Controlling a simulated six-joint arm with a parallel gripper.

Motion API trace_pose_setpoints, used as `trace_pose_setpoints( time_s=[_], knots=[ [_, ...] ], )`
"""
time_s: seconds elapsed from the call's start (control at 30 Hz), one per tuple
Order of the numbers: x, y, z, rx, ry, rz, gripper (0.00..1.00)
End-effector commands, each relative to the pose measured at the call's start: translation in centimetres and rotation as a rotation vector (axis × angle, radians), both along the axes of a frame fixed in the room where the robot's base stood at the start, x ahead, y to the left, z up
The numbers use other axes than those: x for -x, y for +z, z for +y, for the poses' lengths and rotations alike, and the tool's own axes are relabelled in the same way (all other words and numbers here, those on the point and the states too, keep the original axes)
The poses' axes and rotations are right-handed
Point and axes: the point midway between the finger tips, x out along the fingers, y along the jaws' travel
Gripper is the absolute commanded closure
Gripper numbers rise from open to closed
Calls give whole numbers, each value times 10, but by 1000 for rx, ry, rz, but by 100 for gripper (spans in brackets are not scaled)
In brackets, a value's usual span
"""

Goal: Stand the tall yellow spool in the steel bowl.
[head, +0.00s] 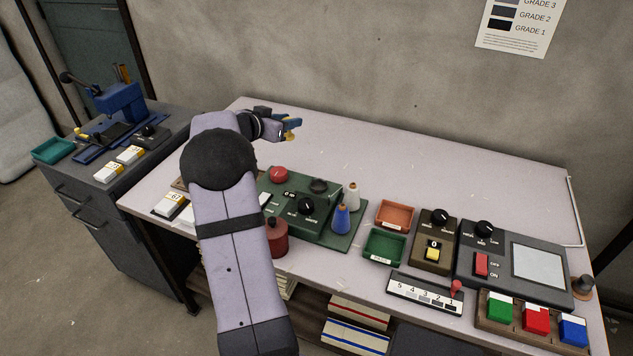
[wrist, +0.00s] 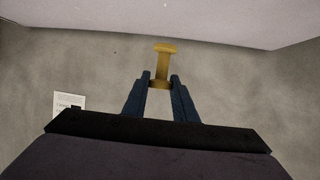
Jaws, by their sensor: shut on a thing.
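My gripper (wrist: 161,80) is shut on a yellow spool (wrist: 163,64), which has a narrow shaft and a wider flange at each end. In the wrist view the fingers close on it near its lower flange, and its other end points up the picture. In the head view my gripper (head: 291,124) is held out over the back left part of the table, and only a small part of the yellow spool (head: 289,136) shows below the fingers. I see no steel bowl in either view; my arm hides part of the table's left side.
Orange (head: 397,203) and green (head: 384,262) trays and more control boxes fill the right front. The table's back (head: 430,150) is clear.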

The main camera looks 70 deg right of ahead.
Motion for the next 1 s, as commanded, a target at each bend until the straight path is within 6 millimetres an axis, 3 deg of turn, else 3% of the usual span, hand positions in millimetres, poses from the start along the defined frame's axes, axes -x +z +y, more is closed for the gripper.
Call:
trace_pose_setpoints(
  time_s=[0.1, 0.2, 0.4, 0.67, 1.0],
  knots=[
    [44, -5, 12, -2, -154, 3, 96],
    [71, -12, 25, -1, -267, 3, 96],
    [104, -12, 41, 1, -412, 0, 96],
    [111, -13, 44, -1, -443, 2, 96],
    [111, -61, 44, -2, -441, 5, 96]
  ],
)
